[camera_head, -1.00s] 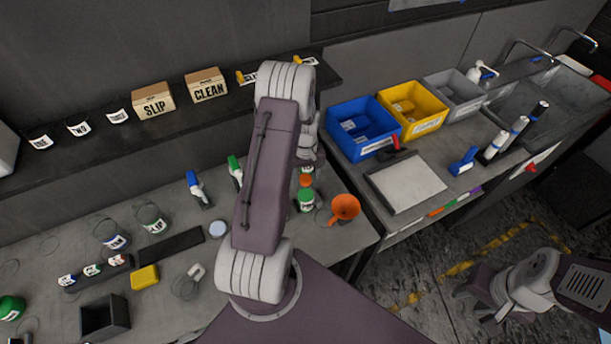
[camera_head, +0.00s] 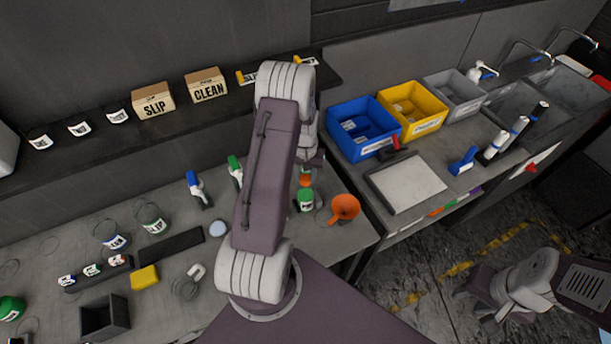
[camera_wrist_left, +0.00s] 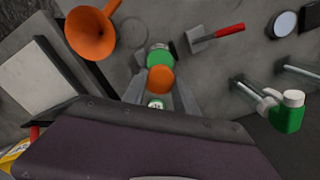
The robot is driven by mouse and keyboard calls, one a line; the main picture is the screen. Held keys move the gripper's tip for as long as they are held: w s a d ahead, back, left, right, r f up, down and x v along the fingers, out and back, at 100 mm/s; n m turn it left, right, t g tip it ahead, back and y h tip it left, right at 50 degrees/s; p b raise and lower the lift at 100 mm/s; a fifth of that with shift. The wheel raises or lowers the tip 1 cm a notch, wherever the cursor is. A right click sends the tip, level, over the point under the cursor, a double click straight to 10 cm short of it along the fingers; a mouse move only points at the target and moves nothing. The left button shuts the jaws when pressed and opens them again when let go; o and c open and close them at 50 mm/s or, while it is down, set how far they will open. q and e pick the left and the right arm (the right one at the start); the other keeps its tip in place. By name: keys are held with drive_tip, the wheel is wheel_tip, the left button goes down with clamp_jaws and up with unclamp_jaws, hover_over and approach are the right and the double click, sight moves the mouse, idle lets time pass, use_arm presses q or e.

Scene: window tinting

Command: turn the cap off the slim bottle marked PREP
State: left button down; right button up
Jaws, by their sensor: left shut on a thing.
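An orange round cap (camera_wrist_left: 160,78) sits between my left gripper's fingertips in the left wrist view. In the head view the orange cap (camera_head: 306,181) shows just behind a green-topped bottle with a white label (camera_head: 305,199). My left gripper (camera_wrist_left: 160,82) is shut on the orange cap. In the head view my left arm covers much of that gripper. The bottle body under the cap is mostly hidden, and I cannot read a PREP mark.
An orange funnel (camera_head: 345,208) stands right of the bottles, close by. Two spray bottles, the blue-topped one (camera_head: 197,188) and the green-topped one (camera_head: 235,168), stand to the left. A red-handled scraper (camera_wrist_left: 216,37) lies near the gripper. Bins (camera_head: 362,126) stand on the right bench.

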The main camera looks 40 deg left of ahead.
use_arm(q)
drive_tip(key=n, duration=0.6)
drive_tip(key=shift+n, duration=0.4)
drive_tip(key=n, duration=0.6)
drive_tip(key=c, duration=1)
unclamp_jaws()
drive_tip(key=shift+o, duration=0.2)
